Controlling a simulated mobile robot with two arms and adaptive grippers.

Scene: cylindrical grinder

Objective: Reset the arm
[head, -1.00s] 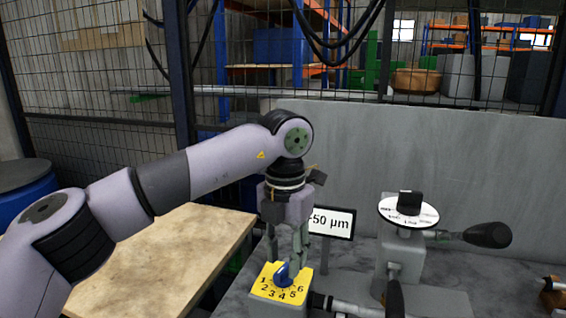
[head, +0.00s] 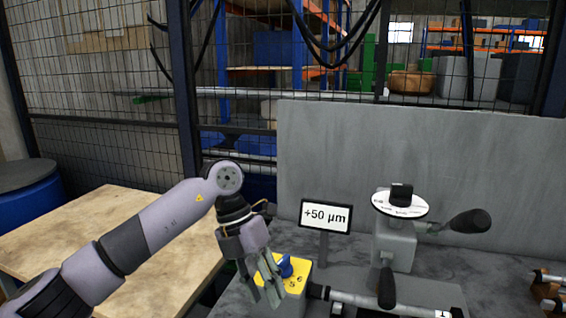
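My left arm comes in from the left, and its gripper (head: 268,290) points down just left of a blue knob (head: 285,267) on a yellow numbered dial (head: 298,284). The fingers hide the left part of the dial, including its lower numbers. The gripper looks clear of the knob and holds nothing that I can see. How far apart its fingertips are is hard to tell. A small display (head: 326,216) behind the dial reads +50 µm. My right gripper is not in view.
A grey machine post (head: 396,246) with a white round dial (head: 400,204) and black-handled levers (head: 467,222) stands right of the display. A grey panel (head: 430,150) closes off the back. A wooden table (head: 110,235) lies at left, with a blue barrel (head: 30,208) beyond it.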

